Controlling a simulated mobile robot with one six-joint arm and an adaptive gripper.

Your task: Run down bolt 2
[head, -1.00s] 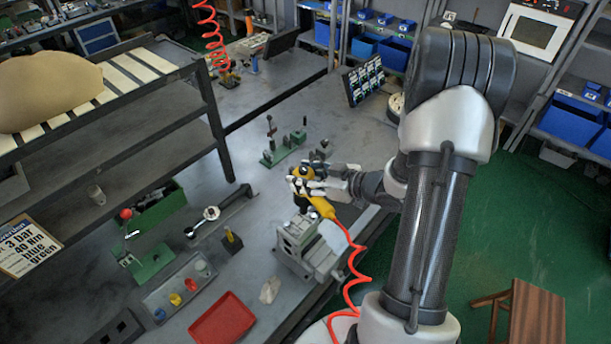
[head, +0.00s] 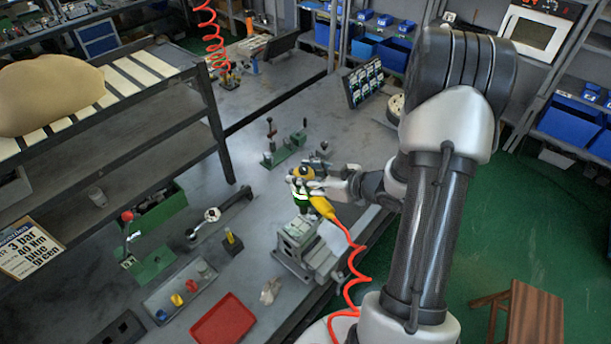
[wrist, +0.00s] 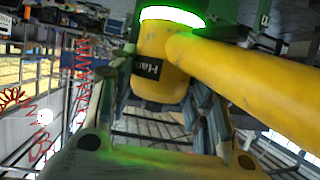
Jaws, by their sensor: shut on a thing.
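My gripper (head: 308,184) is shut on a yellow power tool (head: 322,206) above the workbench's front edge. The tool trails a red coiled cord (head: 356,262). In the wrist view the yellow tool (wrist: 160,70) fills much of the picture between my gripper's fingers (wrist: 207,115), and its ring (wrist: 172,15) is lit green. The grey valve block (head: 300,232) sits in a grey vise (head: 322,262) just below the tool. The tool's lower end and the bolts are too small or hidden to make out, so I cannot tell whether it touches bolt 2.
A red tray (head: 222,318) and a grey tray with coloured cups (head: 180,290) lie at the front left. A green hand press (head: 150,258), a torque wrench (head: 215,216) and a green lever fixture (head: 280,150) stand on the bench. A wooden stool (head: 535,312) is at lower right.

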